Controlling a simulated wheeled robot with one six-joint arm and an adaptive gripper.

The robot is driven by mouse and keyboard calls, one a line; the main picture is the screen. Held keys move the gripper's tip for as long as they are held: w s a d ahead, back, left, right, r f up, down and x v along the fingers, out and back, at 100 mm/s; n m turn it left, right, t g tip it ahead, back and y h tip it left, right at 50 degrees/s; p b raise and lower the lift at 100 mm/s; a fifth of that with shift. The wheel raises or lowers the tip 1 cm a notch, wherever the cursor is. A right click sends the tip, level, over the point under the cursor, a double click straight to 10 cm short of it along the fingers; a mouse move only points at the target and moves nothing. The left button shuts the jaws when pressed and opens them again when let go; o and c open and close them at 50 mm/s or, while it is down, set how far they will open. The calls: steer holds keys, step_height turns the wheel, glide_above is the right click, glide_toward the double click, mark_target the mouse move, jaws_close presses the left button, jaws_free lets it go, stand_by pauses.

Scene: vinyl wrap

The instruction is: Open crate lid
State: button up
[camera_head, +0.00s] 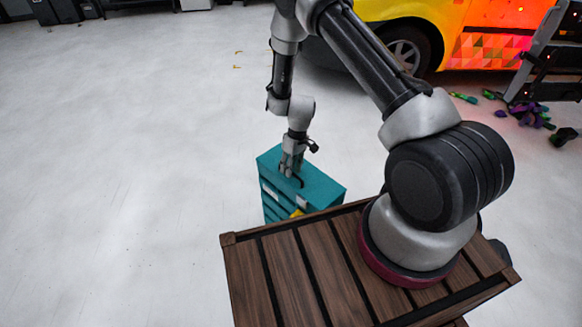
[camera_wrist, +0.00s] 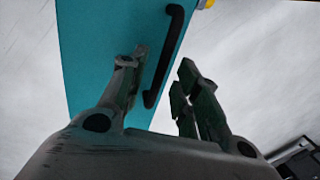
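A teal crate (camera_head: 283,211) with slatted sides stands on the floor just beyond the wooden deck. Its flat teal lid (camera_head: 320,188) lies closed on top and also fills the upper left of the wrist view (camera_wrist: 95,50). A black bar handle (camera_wrist: 166,52) runs along the lid. My gripper (camera_head: 291,172) is over the lid, pointing down. In the wrist view its fingers (camera_wrist: 164,66) are apart, with the handle showing between and beyond them. The fingers are not closed on the handle. Whether a finger touches the lid is not clear.
The slatted wooden deck (camera_head: 290,276) is in the foreground, close to the crate. A yellow and orange vehicle (camera_head: 440,22) stands at the back right, near scattered coloured scraps (camera_head: 532,113) and a grey rack (camera_head: 548,55). The floor to the left is clear.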

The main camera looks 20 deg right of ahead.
jaws_close()
steer(key=shift+r, duration=0.1)
